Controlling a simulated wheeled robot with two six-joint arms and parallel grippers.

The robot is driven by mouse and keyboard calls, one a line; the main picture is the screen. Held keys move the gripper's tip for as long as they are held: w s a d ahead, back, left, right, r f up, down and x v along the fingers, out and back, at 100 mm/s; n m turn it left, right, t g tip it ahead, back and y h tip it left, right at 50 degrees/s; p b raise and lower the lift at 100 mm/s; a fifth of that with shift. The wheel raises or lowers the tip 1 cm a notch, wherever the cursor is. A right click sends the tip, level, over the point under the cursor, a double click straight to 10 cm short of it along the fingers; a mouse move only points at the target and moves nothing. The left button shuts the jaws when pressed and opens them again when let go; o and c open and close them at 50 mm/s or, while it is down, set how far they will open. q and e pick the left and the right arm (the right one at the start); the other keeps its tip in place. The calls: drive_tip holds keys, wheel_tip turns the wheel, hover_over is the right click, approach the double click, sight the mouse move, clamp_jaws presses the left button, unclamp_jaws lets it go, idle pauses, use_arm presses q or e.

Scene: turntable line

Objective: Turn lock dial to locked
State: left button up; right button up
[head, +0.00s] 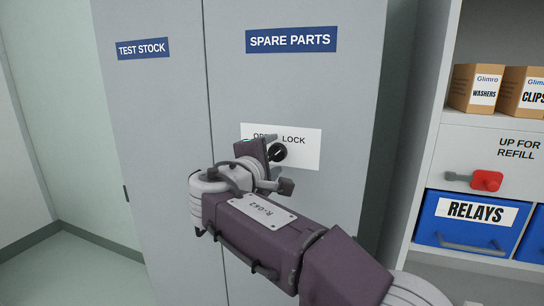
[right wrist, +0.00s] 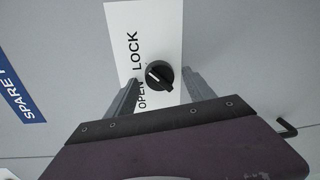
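The lock dial (head: 278,152) is a round black knob on a white plate (head: 308,152) on the grey cabinet door. The plate reads OPEN on its left and LOCK on its right; my right gripper partly hides OPEN in the head view. In the right wrist view the dial (right wrist: 160,79) has a white mark on its upper-left side, between the two words and leaning towards LOCK. My right gripper (head: 273,168) is open in front of the plate. In the wrist view its fingers lie either side of the dial with gaps. My left gripper is out of view.
The doors carry SPARE PARTS (head: 291,39) and TEST STOCK (head: 143,48) labels. Floor at the left is clear.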

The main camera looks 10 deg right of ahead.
drive_tip(key=v, duration=0.9)
drive_tip(key=s+d+f+m+g+y, duration=0.1)
drive_tip(key=d+f+g+y, duration=0.2)
drive_tip(key=f, duration=1.1)
drive_tip(key=s+d+f+m+g+y, duration=0.1)
drive_tip(key=d+f+g, duration=0.35)
drive_tip(key=f, duration=0.95)
drive_tip(key=s+f+m+g+y, duration=0.6)
drive_tip(key=s+f+m, duration=0.5)
drive_tip(key=s+f, duration=0.6)
wheel_tip(320, 180, up, 15)
drive_tip(key=w+p, duration=0.1)
drive_tip(key=p, duration=1.4)
drive_tip(key=shift+w+d+t, duration=0.25)
drive_tip(key=shift+w+t, duration=0.1)
